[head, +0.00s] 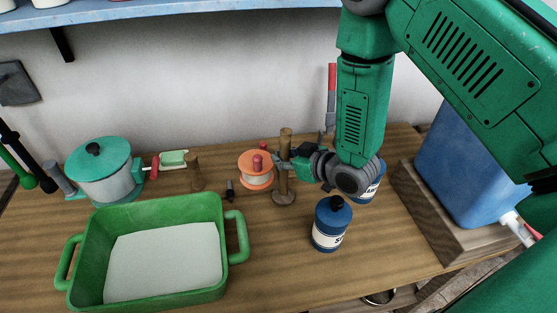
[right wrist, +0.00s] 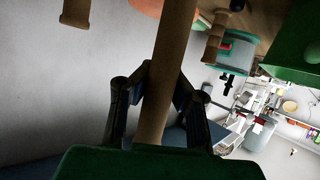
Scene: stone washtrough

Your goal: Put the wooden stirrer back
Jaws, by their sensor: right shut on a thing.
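The wooden stirrer (head: 286,138) is an upright round wooden rod with a flat round disc at its lower end, near the middle of the head view. My right gripper (head: 284,164) is shut on its rod, coming from the right. In the right wrist view the rod (right wrist: 170,45) runs between the two dark fingers of the gripper (right wrist: 163,85). I cannot tell whether the disc touches the worktop or hangs just above it. My left gripper is not in view.
A blue labelled canister (head: 331,224) stands in front of my right gripper. A green tub (head: 150,207), a lidded pot (head: 100,172) and a blue container (head: 465,165) occupy the sides. The front middle worktop is clear.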

